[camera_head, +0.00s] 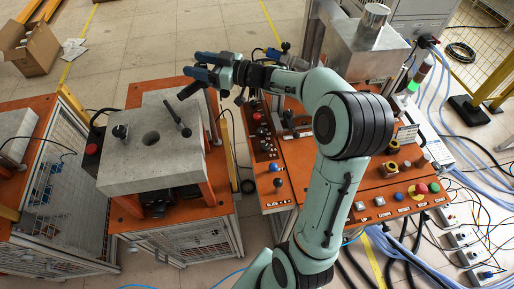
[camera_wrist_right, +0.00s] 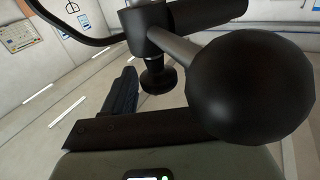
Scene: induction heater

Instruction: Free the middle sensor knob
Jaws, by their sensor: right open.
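My right gripper (camera_head: 201,66) is open, with its blue-tipped fingers above the far right corner of the grey block (camera_head: 125,172) in the head view. A dark handle (camera_head: 178,118) with a rounded near end stands on the block below the gripper. A small black knob (camera_head: 120,131) stands at the block's left. In the right wrist view a large black ball (camera_wrist_right: 252,88) on a rod is close to the camera. A small black knob (camera_wrist_right: 158,80) hangs under its hub, beside a dark finger (camera_wrist_right: 122,95). I cannot tell which knob is the middle sensor's. My left gripper is not in view.
An orange control panel (camera_head: 345,200) with buttons and levers lies under my right arm. A metal box with a cylinder (camera_head: 370,22) stands behind it. Cables run along the floor at right. Open floor (camera_head: 140,40) lies behind the block's table.

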